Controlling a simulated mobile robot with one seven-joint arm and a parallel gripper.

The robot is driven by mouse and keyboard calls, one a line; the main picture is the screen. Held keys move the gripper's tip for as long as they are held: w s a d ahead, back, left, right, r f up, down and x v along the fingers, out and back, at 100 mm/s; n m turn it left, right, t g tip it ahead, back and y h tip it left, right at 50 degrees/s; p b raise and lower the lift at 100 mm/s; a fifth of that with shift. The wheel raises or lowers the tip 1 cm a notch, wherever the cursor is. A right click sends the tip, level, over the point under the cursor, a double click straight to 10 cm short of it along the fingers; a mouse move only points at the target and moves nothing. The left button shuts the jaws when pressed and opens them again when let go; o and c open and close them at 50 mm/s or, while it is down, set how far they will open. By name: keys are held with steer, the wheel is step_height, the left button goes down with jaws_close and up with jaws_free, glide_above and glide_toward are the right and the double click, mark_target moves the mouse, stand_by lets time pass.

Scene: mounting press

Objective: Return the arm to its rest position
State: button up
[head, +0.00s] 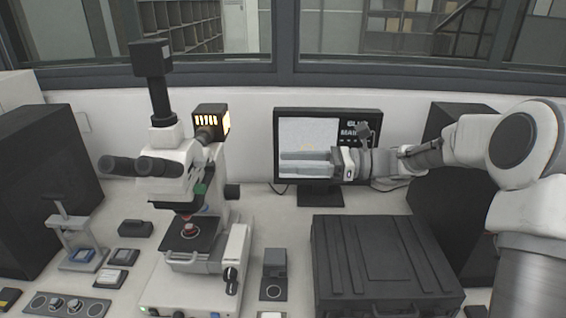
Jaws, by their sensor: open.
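My arm (500,150) comes in from the right and reaches left across the back of the bench. My gripper (290,160) points left in front of the monitor, above the bench. Its two fingers lie one above the other with a narrow gap between them, and nothing shows between them. The gripper touches nothing that I can see.
A microscope (190,200) stands left of centre, its lamp housing (212,122) high. A monitor (318,192) stands behind my gripper. A closed black case (385,265) lies below my arm. Dark boxes (35,190) stand at both sides. Small blocks and trays (66,306) line the front.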

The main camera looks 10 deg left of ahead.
steer(key=s+d+f+n+h, duration=0.25)
steer(key=s+n+h, duration=0.55)
steer(key=s, duration=0.5)
steer(key=s+d+n+t+h, duration=0.7)
steer(key=s+d, duration=0.6)
steer(key=d, duration=0.4)
steer(key=shift+s+d+r+n+h, duration=0.25)
steer(key=shift+n+h, duration=0.75)
steer(key=shift+h, duration=0.5)
